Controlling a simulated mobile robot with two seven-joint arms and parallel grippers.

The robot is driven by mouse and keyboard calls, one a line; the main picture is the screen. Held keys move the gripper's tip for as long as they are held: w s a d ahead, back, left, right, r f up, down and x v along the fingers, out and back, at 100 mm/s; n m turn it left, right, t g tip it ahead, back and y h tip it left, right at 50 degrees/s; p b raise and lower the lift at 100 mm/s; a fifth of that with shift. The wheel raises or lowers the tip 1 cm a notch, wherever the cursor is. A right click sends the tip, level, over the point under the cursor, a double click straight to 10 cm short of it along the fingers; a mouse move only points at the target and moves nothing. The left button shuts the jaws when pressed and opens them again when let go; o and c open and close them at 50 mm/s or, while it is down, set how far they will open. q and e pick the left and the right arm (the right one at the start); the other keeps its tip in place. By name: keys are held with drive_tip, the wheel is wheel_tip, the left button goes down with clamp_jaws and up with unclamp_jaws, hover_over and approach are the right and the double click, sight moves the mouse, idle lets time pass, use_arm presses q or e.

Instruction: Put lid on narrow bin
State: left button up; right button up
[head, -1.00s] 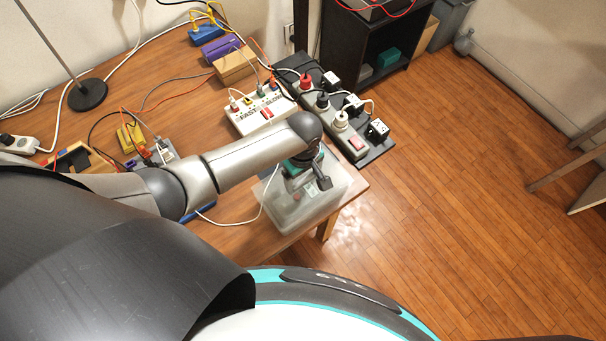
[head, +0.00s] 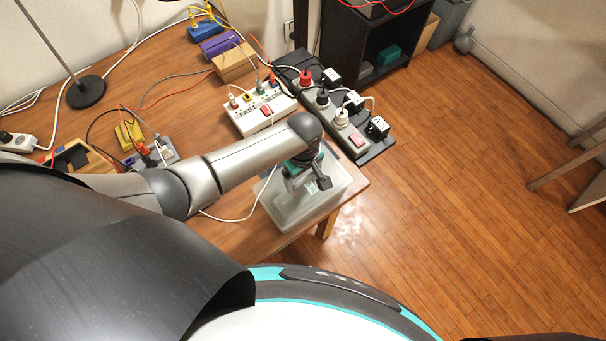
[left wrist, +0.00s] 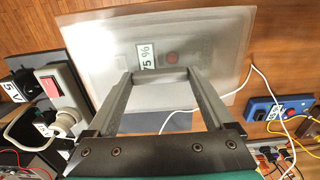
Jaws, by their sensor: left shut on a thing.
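The narrow bin (head: 292,219) is a translucent box at the table's front right corner. A translucent, frosted lid (head: 334,185) lies over its top, roughly in line with the rim. I cannot tell whether the lid is fully seated. A "75 %" label and a red round spot show there. My right gripper is not in view.
Power strips (head: 338,115) with plugs stand just behind the bin, beside a white switch box (head: 259,109). A white cable (head: 235,218) runs to the bin's left side. The table's front edge is close, with open wooden floor (head: 470,190) to the right.

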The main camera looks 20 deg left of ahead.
sight(304, 180)
use_arm(q)
drive_tip(key=shift+f, duration=0.25)
drive_tip(key=o, duration=1.1)
drive_tip(key=shift+o, duration=0.2)
drive_tip(key=shift+r, duration=0.1)
wheel_tip(304, 180, up, 15)
drive_tip(key=p, duration=0.3)
drive_tip(key=shift+s+d, duration=0.1)
